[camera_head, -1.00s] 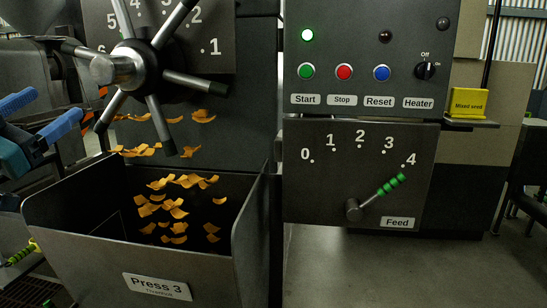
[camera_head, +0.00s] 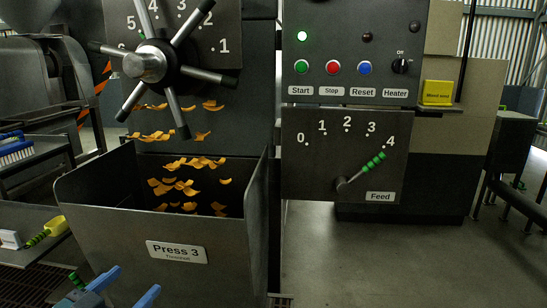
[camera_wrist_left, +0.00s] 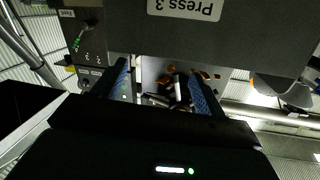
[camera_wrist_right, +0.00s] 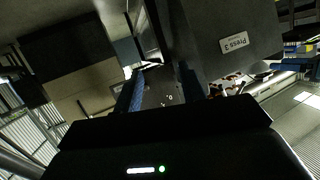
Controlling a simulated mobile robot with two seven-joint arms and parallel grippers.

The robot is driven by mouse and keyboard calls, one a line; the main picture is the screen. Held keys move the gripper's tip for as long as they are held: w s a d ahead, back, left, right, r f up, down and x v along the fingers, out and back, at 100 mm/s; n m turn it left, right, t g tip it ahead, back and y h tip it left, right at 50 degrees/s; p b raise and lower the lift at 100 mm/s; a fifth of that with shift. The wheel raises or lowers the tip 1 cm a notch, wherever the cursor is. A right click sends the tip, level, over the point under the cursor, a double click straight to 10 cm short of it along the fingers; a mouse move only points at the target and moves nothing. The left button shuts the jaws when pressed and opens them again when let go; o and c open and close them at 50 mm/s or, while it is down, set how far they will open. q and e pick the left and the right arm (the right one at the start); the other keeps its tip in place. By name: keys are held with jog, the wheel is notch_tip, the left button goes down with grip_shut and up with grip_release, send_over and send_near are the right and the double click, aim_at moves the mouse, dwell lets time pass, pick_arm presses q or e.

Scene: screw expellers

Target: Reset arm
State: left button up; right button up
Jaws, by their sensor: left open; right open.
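My left gripper (camera_head: 126,288) shows at the bottom left in the head view, low in front of the Press 3 bin (camera_head: 100,225). Its blue fingers are apart. In the left wrist view the fingers (camera_wrist_left: 160,85) have a gap with nothing held between them. My right gripper is outside the head view. In the right wrist view its blue fingers (camera_wrist_right: 160,90) are apart and empty, with the bin's label (camera_wrist_right: 234,42) beyond at the right.
A spoked handwheel (camera_head: 145,62) stands above the bin, where orange flakes (camera_head: 185,185) are falling. The feed lever (camera_head: 362,172) points to 4. A yellow mixed seed box (camera_head: 437,92) is at the right. Floor at the right is open.

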pick_arm(q)
jog(key=s+d+f+n+g, duration=0.2)
jog(key=s+d+f, duration=0.7)
jog(key=s+f, duration=0.15)
jog(key=s+d+f+g, duration=0.1)
jog(key=s+d+f, duration=0.2)
jog(key=s+d, duration=0.15)
jog(key=r+g+p, duration=0.1)
jog(key=p, duration=0.4)
jog(key=r+g+p, duration=0.1)
jog(key=r+p, duration=0.1)
jog(key=p, duration=0.4)
jog(key=r+g+y+p, duration=0.1)
jog(key=p, duration=0.4)
jog(key=shift+a+r+p, duration=0.25)
jog(key=shift+p, duration=0.1)
pick_arm(e)
notch_tip(320, 180, up, 4)
jog(key=g, duration=0.3)
jog(key=shift+w+a+n+h, duration=0.1)
jog(key=shift+n+h, duration=0.3)
pick_arm(q)
jog(key=shift+f, duration=0.2)
pick_arm(e)
jog(key=shift+f, duration=0.2)
